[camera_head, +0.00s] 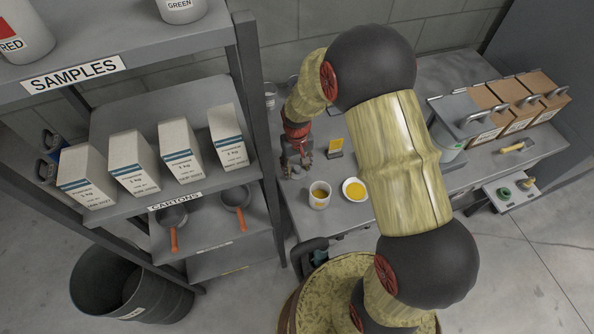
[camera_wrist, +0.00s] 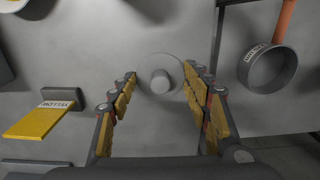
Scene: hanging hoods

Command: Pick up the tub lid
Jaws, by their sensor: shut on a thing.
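The tub lid (camera_wrist: 160,75) is a grey disc with a round knob. It lies between my fingertips in the wrist view. My gripper (camera_wrist: 158,84) is shut on the lid, one finger on each side. In the head view my gripper (camera_head: 297,165) points down over the left end of the grey bench. The lid cannot be made out there. Whether it touches the bench is not clear.
A tub with yellow contents (camera_head: 320,196) and a white dish of yellow powder (camera_head: 354,190) stand nearby. The shelf rack (camera_head: 265,150) with cartons and pans is close on the left. Boxes (camera_head: 505,105) stand at right.

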